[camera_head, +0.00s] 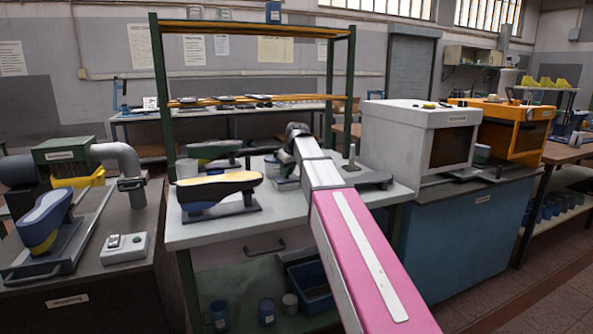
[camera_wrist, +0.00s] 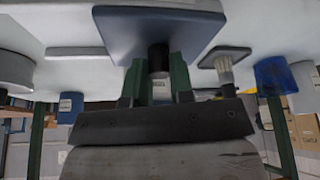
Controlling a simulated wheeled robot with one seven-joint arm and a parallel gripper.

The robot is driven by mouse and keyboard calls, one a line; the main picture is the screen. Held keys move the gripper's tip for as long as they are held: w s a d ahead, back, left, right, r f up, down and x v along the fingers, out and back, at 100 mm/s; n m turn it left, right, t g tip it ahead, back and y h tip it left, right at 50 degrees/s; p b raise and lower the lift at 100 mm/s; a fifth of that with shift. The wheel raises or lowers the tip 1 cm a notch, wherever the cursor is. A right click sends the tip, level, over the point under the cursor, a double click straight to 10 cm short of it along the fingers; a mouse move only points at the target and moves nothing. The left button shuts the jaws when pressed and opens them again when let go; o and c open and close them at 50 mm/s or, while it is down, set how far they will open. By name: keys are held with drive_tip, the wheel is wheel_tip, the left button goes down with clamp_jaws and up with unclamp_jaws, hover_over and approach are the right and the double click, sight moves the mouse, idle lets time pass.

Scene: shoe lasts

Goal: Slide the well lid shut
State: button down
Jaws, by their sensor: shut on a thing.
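In the wrist view, which looks upside down, a blue-grey square plate (camera_wrist: 125,35) with a short dark knob (camera_wrist: 159,56) fills the top middle; it looks like the well lid. My gripper (camera_wrist: 157,72) has its two green fingers either side of the knob, shut on it. The plate lies flat against the pale bench top. Whether a well opening is covered or bare cannot be seen. In the head view my own arm hides the gripper and the lid.
A smaller grey plate with a brush-like post (camera_wrist: 225,68) and a blue cup (camera_wrist: 274,74) stand to the right in the wrist view. A yellow-topped shoe last (camera_head: 220,188) stands on the bench (camera_head: 200,235). Green rack posts (camera_head: 161,95) rise beside my arm.

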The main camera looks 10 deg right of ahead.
drive_tip(key=shift+a, duration=0.25)
drive_tip(key=c, duration=1)
unclamp_jaws()
drive_tip(key=shift+s, duration=0.1)
drive_tip(key=v, duration=1)
drive_tip(key=shift+s+d+r, duration=0.1)
drive_tip(key=shift+s+r, duration=0.1)
drive_tip(key=shift+r, duration=0.15)
